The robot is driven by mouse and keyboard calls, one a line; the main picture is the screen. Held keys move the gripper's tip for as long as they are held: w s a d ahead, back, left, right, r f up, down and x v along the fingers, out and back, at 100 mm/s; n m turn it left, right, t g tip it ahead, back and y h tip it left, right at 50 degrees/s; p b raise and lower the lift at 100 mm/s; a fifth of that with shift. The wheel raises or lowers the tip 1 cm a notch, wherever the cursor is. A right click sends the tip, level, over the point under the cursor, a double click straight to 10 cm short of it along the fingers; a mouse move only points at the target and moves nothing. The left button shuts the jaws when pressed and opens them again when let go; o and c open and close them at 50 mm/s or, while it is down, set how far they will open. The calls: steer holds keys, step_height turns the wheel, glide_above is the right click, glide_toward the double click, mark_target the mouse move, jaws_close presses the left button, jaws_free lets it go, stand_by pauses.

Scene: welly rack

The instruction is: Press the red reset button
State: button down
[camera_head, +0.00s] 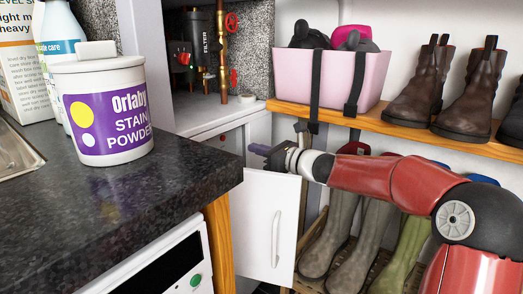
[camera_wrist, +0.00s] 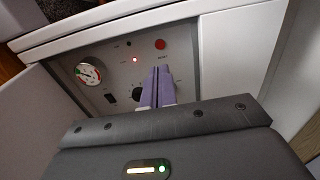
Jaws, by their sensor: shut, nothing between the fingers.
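The red reset button (camera_wrist: 160,44) is a round red cap on a grey control panel (camera_wrist: 112,80) in the wrist view, with a small label under it. My gripper (camera_wrist: 159,69) has purple fingers, shut together and empty. In the wrist view its tips appear just below the button, over the panel; I cannot tell the gap in depth, and the button is not covered. In the head view my gripper (camera_head: 256,150) is in front of the white cabinet's opening, above its open door (camera_head: 270,225).
The panel also has a gauge (camera_wrist: 88,73), a lit red lamp (camera_wrist: 135,60) and a black knob (camera_wrist: 137,93), partly beside my fingers. The dark worktop (camera_head: 130,190) ends close left of my gripper. A boot shelf (camera_head: 400,125) and wellies (camera_head: 375,245) are to the right.

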mark_target(224, 138)
steer(key=p+x, duration=0.1)
steer(key=x, duration=0.8)
steer(key=shift+w+a, duration=0.3)
